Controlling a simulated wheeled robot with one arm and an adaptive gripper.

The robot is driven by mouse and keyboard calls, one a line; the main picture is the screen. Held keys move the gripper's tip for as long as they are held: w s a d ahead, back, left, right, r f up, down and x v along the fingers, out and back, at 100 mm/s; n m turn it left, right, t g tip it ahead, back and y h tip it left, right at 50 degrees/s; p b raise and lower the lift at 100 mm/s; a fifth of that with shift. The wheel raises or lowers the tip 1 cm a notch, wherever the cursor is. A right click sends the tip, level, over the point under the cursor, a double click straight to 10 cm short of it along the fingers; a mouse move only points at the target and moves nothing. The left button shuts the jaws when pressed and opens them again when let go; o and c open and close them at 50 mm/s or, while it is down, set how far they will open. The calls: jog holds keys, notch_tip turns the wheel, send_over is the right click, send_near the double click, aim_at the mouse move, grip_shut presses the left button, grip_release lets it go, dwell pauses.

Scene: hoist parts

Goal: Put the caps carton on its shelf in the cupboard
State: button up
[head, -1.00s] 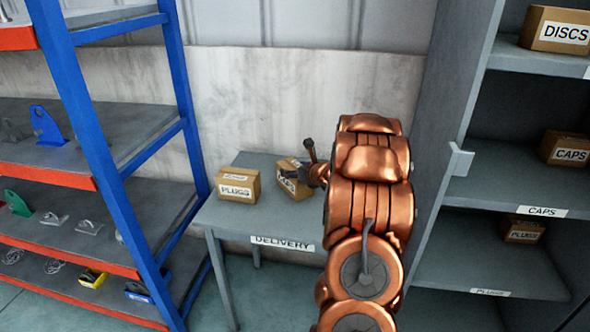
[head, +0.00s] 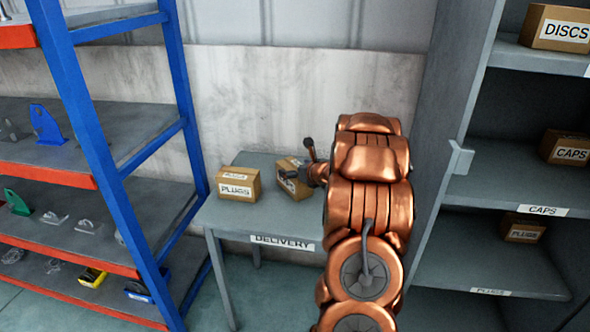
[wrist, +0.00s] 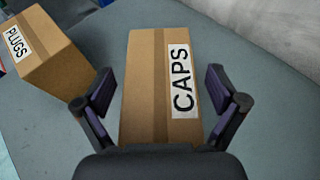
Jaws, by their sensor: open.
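The caps carton (wrist: 146,92) is a brown box with a white CAPS label. In the wrist view it lies between the two fingers of my gripper (wrist: 161,95), which is open, with a gap on each side. In the head view the carton (head: 295,187) stands on the delivery table (head: 225,217), partly hidden by my gripper (head: 308,165) and arm. The grey cupboard (head: 483,186) is at the right. Its CAPS shelf (head: 490,194) holds another caps carton (head: 566,148) at the right end; the shelf's left part looks bare.
A plugs carton (head: 238,184) stands just left of the caps carton and also shows in the wrist view (wrist: 38,48). A discs carton (head: 558,28) is on the shelf above, a plugs carton (head: 522,230) below. A blue rack (head: 97,160) with hoist parts stands at left.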

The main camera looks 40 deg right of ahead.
jog(key=shift+r, duration=0.2)
jog(key=b+v, duration=0.1)
jog(key=v, duration=1.1)
